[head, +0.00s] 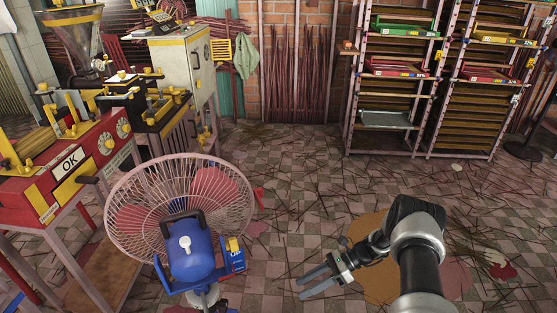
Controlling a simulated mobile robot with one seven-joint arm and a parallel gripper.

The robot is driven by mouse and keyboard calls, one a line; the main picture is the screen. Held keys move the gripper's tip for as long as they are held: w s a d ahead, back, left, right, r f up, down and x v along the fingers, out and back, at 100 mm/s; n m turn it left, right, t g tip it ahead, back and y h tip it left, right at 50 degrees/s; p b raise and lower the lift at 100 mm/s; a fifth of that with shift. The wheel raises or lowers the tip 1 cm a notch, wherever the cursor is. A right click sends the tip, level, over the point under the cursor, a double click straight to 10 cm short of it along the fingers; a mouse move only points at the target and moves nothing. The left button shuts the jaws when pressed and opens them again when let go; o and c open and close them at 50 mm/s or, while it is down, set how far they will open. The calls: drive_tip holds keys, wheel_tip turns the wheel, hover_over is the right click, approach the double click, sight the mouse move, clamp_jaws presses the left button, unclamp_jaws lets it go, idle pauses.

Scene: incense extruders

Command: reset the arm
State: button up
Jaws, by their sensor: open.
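My gripper (316,283) is in the lower middle of the head view, at the end of my dark and grey arm. Its two grey fingers point left and are apart, with nothing between them. It hangs over the tiled floor, to the right of the fan. My arm bends at a large grey joint and reaches in from the bottom right.
A fan (180,210) with a blue motor stands close, left of my gripper. A red machine (75,165) and a pale cabinet (185,75) are at the left. Shelf racks (385,90) stand at the back right. Thin sticks litter the floor (300,180), otherwise open in the middle.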

wheel_tip(320, 180, up, 32)
drive_tip(key=d+n+t+h, duration=0.2)
drive_tip(key=d+n+h, duration=0.1)
drive_tip(key=n+h, duration=0.55)
drive_tip(key=s+d+r+n+t+h, duration=0.2)
drive_tip(key=s+r+n+t+h, duration=0.35)
drive_tip(key=s+r+n, duration=1)
drive_tip(key=s+r+m+y+p, duration=0.1)
drive_tip(key=s+r+p, duration=0.1)
drive_tip(key=r+p, duration=1.2)
drive_tip(key=s+r+m+t+p, duration=0.1)
drive_tip(key=s+r+m+p, duration=0.1)
drive_tip(key=r+p, duration=1.1)
wheel_tip(320, 180, up, 3)
drive_tip(key=shift+s+f+m+y+p, duration=0.15)
drive_tip(key=shift+s+m+y+p, duration=0.15)
drive_tip(key=shift+s+y+p, duration=0.15)
drive_tip(key=shift+a+t, duration=0.1)
drive_tip(key=shift+t, duration=0.15)
